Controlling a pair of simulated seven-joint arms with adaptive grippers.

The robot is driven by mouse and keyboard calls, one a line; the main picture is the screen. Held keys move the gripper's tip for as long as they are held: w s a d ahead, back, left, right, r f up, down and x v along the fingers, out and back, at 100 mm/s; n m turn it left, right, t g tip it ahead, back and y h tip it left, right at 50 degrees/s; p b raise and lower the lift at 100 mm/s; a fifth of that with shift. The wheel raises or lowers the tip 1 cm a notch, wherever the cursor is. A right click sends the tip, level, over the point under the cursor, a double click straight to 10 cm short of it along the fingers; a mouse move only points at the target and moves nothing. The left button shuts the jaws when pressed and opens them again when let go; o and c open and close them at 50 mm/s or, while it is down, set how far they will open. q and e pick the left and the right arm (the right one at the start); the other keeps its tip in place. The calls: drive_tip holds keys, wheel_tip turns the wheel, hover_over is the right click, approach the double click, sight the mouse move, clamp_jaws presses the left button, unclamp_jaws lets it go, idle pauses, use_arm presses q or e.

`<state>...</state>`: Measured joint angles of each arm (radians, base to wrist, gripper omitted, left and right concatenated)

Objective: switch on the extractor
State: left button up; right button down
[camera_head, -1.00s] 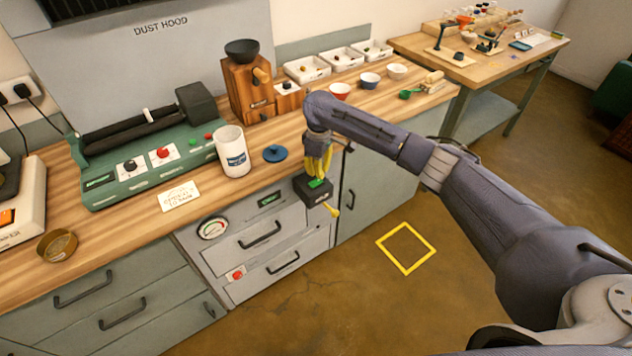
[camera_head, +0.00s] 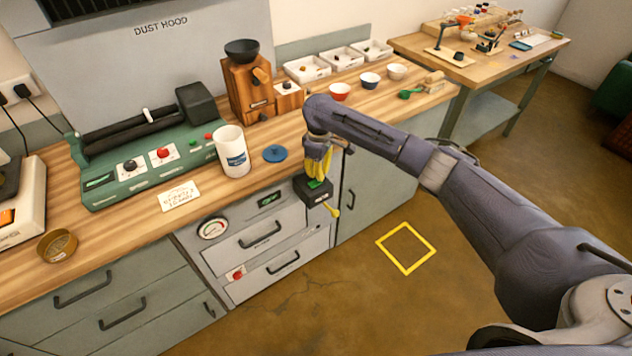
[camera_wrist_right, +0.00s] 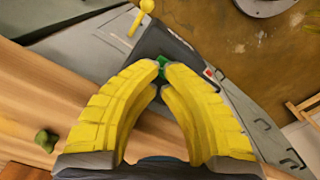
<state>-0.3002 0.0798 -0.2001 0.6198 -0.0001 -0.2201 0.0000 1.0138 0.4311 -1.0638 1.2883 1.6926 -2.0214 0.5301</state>
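The extractor is the grey unit (camera_head: 222,262) in the bench front below the dust hood (camera_head: 160,60), with a gauge (camera_head: 212,228), a small display (camera_head: 270,199) and a red button (camera_head: 238,273). A dark box (camera_head: 321,196) with a green top part (camera_head: 315,183) and a yellow lever (camera_head: 333,210) juts from its right end. My right gripper (camera_head: 317,178) points down with its yellow fingertips at the green part. In the right wrist view the fingertips (camera_wrist_right: 164,70) are together at the green part (camera_wrist_right: 162,61); whether it is pressed or gripped cannot be told. My left gripper is not in view.
On the bench stand a white jar (camera_head: 232,160), a blue lid (camera_head: 275,154), a green machine (camera_head: 140,182) and a wooden grinder (camera_head: 247,90). Several bowls stand at the back right. The floor has an empty yellow square outline (camera_head: 405,235).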

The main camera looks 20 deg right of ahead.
drive_tip(key=shift+f, duration=1.5)
idle(0.9)
drive_tip(key=shift+r, duration=3.5)
